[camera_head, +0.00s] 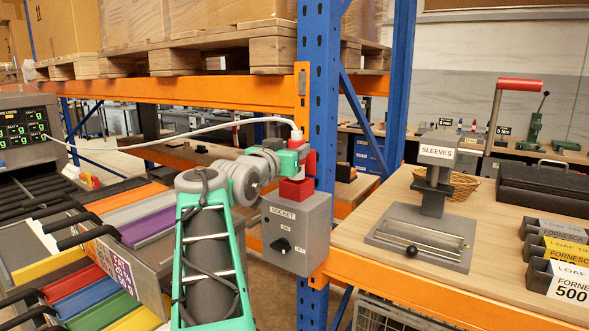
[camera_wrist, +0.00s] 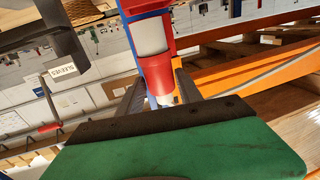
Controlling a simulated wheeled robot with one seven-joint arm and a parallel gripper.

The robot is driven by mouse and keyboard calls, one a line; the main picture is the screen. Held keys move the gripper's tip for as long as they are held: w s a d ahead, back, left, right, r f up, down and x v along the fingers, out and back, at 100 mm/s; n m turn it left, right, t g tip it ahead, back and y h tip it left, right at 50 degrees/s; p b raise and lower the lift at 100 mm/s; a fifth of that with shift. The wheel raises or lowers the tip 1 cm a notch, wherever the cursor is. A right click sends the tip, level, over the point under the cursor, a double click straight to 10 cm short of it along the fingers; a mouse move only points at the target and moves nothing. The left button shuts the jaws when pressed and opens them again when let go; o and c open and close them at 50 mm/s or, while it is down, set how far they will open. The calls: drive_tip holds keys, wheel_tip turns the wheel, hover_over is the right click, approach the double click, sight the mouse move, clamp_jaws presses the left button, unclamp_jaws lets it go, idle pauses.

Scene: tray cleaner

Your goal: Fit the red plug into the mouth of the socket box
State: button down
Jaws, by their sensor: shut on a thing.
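My gripper (camera_head: 297,160), with green and dark parts, is shut on the red plug (camera_head: 311,163). A white cable runs from the plug's top off to the left. The grey socket box (camera_head: 312,233), labelled SOCKET with a black knob, is mounted on the blue post. Its red mouth (camera_head: 296,189) is on top, just below my gripper and plug. My gripper partly hides the plug, and I cannot tell whether plug and mouth touch. In the wrist view the red plug (camera_wrist: 158,75) lies between the two dark fingers (camera_wrist: 160,92).
The blue post (camera_head: 320,100) and orange beam (camera_head: 220,90) stand close behind my gripper. A wooden bench (camera_head: 365,235) at right holds the SLEEVES press (camera_head: 435,175) and several labelled loaf tins. A machine with coloured trays (camera_head: 150,225) is at left.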

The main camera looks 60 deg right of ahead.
drive_tip(key=shift+w+d+f, duration=0.1)
drive_tip(key=shift+d+f, duration=0.2)
drive_tip(key=f, duration=0.1)
drive_tip(key=d+f, duration=0.1)
drive_tip(key=f, duration=0.3)
drive_tip(key=shift+w+d, duration=0.3)
drive_tip(key=shift+w, duration=0.05)
drive_tip(key=shift+a, duration=0.1)
drive_tip(key=shift+f, duration=0.1)
drive_tip(key=shift+f, duration=0.15)
drive_tip(key=c, duration=0.8)
unclamp_jaws()
